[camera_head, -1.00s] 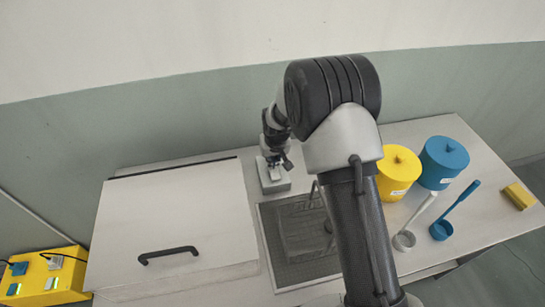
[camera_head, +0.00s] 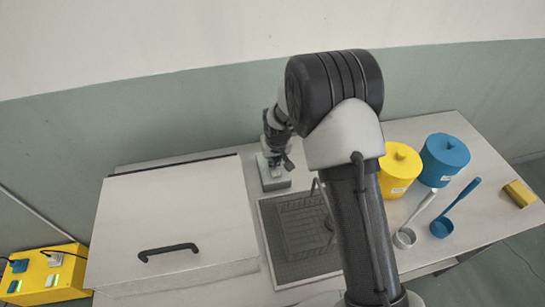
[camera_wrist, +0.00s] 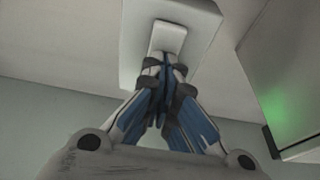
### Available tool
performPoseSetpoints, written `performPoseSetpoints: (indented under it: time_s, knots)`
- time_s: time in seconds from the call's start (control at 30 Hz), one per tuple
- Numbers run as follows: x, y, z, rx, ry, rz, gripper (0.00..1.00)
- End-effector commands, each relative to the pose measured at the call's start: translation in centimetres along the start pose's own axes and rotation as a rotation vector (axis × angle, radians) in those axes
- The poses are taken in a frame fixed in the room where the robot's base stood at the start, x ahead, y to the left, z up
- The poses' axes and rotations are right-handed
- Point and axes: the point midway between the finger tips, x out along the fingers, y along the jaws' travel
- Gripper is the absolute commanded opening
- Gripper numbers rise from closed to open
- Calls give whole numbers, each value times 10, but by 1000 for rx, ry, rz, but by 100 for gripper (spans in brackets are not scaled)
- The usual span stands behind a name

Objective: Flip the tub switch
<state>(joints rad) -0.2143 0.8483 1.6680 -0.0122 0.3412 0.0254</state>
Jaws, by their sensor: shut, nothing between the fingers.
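The tub, a large white box with a closed lid (camera_head: 170,215) and a black handle, fills the left of the bench in the head view. The switch is a pale rocker (camera_wrist: 168,38) on a light housing (camera_wrist: 196,14) in the wrist view. In the head view the small grey switch box (camera_head: 273,180) stands just right of the tub's back corner. My gripper (camera_wrist: 165,62) is shut and empty, its fingertips at the near end of the rocker; I cannot tell whether they touch. A green glow (camera_wrist: 287,105) shows on the grey face at right.
A wire basket (camera_head: 300,225) on a dark mesh mat (camera_head: 268,232) lies right of the tub. Farther right are yellow (camera_head: 398,168) and blue (camera_head: 444,160) lidded pots, two ladles (camera_head: 441,228) and a yellow block (camera_head: 519,193). A yellow power box (camera_head: 68,283) sits at lower left.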

Motion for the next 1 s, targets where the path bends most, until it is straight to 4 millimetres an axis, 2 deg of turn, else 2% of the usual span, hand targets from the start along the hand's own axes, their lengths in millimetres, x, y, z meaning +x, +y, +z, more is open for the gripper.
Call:
performPoseSetpoints:
  time_s: [0.47, 0.57, 0.7, 1.0]
  knots:
    - [-9, 0, -2, 0, 6, 0, 0]
    - [-22, 1, -6, 0, 7, 0, 0]
    - [-51, 2, -17, 1, 7, 0, 0]
    - [-114, 2, -24, 1, 5, 0, 0]
